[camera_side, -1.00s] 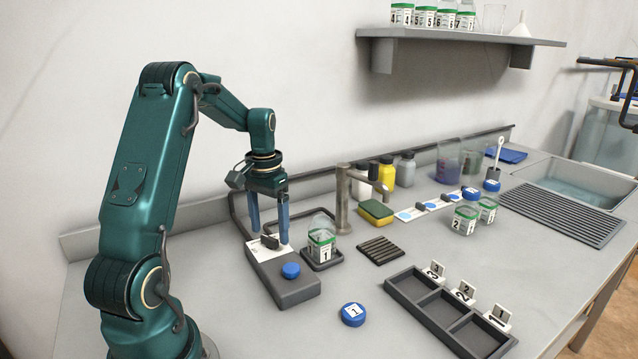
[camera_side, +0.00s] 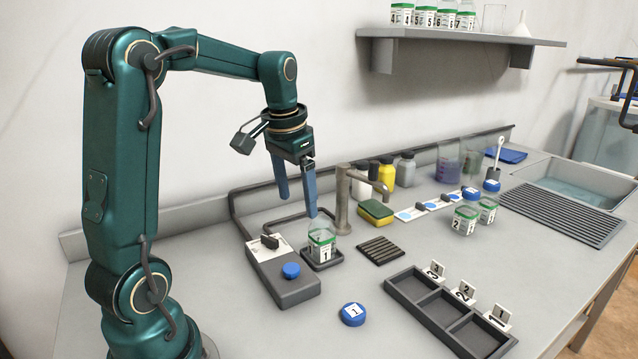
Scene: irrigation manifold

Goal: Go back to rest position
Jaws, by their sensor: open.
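My gripper (camera_side: 297,208) is open and empty, with its two blue fingers pointing down. It hangs above and behind the grey control box (camera_side: 285,283), which has a dark lever and a blue knob (camera_side: 291,270). Its right fingertip overlaps the top of jar 1 (camera_side: 322,240) in the picture; I cannot tell whether they touch. Jar 1 stands upright and without a lid on a small dark tray under the tap (camera_side: 345,190). Its blue lid (camera_side: 353,314), marked 1, lies on the counter in front.
A grey three-slot rack (camera_side: 415,297) with number tags is at the front right. A yellow-green sponge (camera_side: 376,211), bottles (camera_side: 386,173) and two number 2 jars (camera_side: 466,219) stand further right. A shelf (camera_side: 460,38) hangs on the wall above. The counter's front is mostly clear.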

